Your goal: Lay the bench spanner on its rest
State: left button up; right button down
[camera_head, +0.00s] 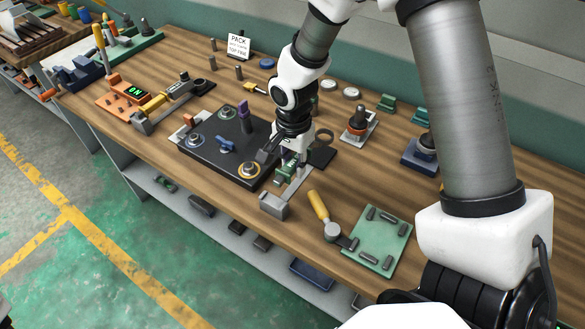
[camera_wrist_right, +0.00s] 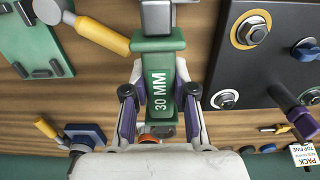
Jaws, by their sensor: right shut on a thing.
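The bench spanner has a green handle marked 30 MM (camera_wrist_right: 160,90), seen in the right wrist view between the finger pads. My right gripper (camera_head: 288,158) is shut on this handle, low over the bench beside the black plate; the green handle also shows in the head view (camera_head: 289,171). A grey metal block (camera_head: 273,206) stands at the front end of the handle, and grey metal shows there in the wrist view (camera_wrist_right: 157,16). I cannot tell whether this block is the rest or part of the spanner, nor whether the spanner touches it. My left gripper is out of view.
The black plate (camera_head: 205,153) with bolts and a purple knob lies just left of my right gripper. A yellow-handled tool (camera_head: 318,206) and a green plate with grey rods (camera_head: 378,240) lie to the right. The bench's front edge is close.

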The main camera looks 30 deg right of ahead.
jog(key=shift+w+a, duration=0.1)
jog(key=shift+w, duration=0.35)
jog(key=shift+a+r, duration=0.15)
jog(key=shift+r, duration=0.1)
jog(key=shift+w+a+f+b, duration=0.1)
jog(key=shift+f+b, duration=0.4)
jog(key=shift+f, duration=0.25)
notch_tip(320, 180, down, 5)
jog(key=b, duration=0.4)
jog(key=shift+f, duration=0.15)
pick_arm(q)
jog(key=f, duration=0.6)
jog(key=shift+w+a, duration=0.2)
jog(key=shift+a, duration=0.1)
pick_arm(e)
jog(key=shift+w, duration=0.1)
jog(key=c, duration=0.9)
grip_release()
jog(key=shift+o, duration=0.2)
